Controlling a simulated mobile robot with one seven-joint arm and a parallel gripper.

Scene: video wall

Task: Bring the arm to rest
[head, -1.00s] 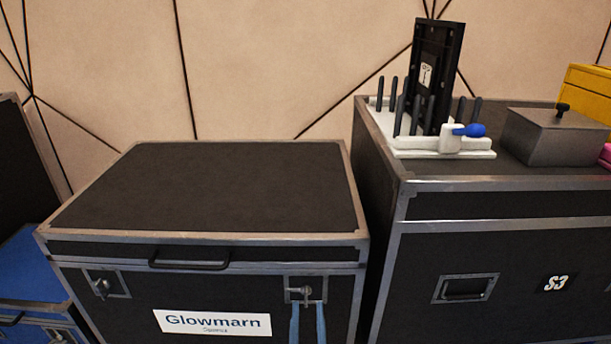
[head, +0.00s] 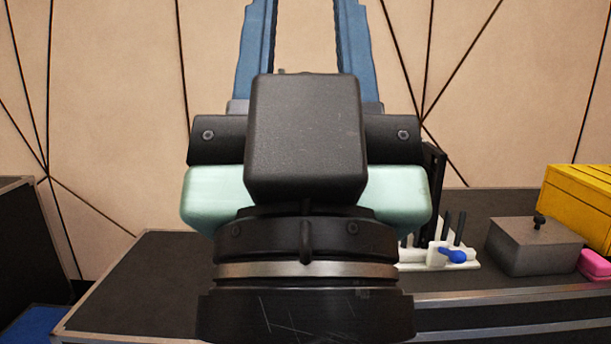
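My gripper (head: 306,20) stands upright in the middle of the head view, close to the camera. Its two blue fingers point up and are apart, with bare wall showing between them. The fingertips are cut off by the top edge of the picture. I see nothing held in the visible part of the gap. My black and pale green wrist hides much of the cases behind it.
A black flight case (head: 140,290) lies behind my wrist. The right-hand case (head: 510,203) carries a white rack (head: 468,264) with black pegs and a dark upright panel, a grey lidded box (head: 535,250), a yellow box (head: 580,205) and a pink item (head: 594,265).

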